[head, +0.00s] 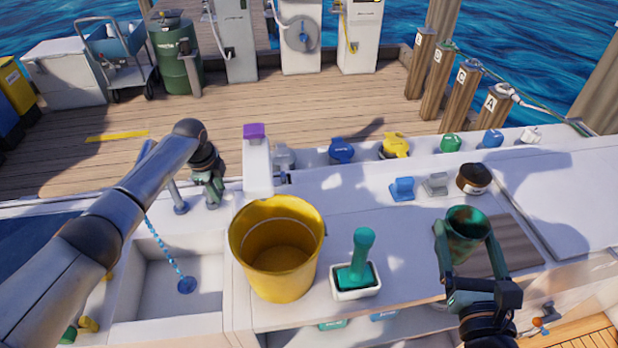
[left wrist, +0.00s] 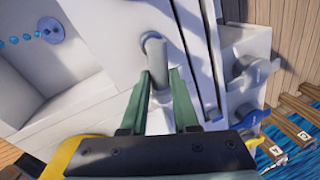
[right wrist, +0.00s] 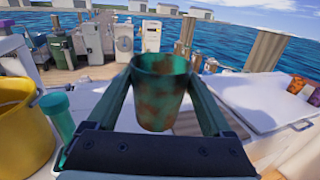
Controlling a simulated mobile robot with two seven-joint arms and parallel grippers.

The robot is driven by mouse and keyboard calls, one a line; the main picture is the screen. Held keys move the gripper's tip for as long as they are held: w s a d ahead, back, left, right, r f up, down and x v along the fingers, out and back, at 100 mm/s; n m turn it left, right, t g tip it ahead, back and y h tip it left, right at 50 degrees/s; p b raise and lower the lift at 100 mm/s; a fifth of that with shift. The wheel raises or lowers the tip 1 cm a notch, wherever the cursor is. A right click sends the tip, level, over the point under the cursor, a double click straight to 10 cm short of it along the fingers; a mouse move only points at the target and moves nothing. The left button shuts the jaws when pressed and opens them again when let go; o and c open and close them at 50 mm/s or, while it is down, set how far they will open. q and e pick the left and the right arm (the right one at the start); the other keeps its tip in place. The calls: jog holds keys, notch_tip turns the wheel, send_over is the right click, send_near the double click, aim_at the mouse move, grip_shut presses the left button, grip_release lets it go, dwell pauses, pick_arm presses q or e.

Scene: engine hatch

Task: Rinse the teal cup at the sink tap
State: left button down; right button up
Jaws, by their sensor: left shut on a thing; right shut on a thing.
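The teal cup (head: 467,232) has brown stains. My right gripper (head: 468,236) is shut on its sides and holds it upright over the right of the counter. The cup (right wrist: 158,92) fills the space between the fingers in the right wrist view. The sink (head: 200,305) is at the lower left, with a blue drain disc (head: 187,285). A grey pipe with a blue base (head: 181,208) stands behind the sink. My left gripper (head: 213,190) is beside it, shut on a grey post (left wrist: 154,55); my left arm hides part of this area.
A yellow bucket (head: 277,250) and a teal-handled brush in a white holder (head: 357,283) stand between sink and cup. A brown-lidded jar (head: 474,178) and small blue and grey blocks (head: 402,189) are behind the cup. A brown board (head: 505,245) lies beside it.

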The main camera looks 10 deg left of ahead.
pick_arm(q)
jog(key=c, duration=0.7)
grip_release()
notch_tip(320, 180, up, 3)
jog(key=s+d+r, duration=0.2)
jog(key=s+r, duration=0.1)
jog(key=s, duration=0.1)
jog(key=s+d+r, duration=0.2)
jog(key=s+r, duration=0.1)
jog(key=s, duration=0.1)
jog(key=s+d+r, duration=0.2)
jog(key=s+r, duration=0.2)
jog(key=shift+s+d+p, duration=0.2)
jog(key=shift+s+p, duration=0.05)
jog(key=shift+p, duration=0.15)
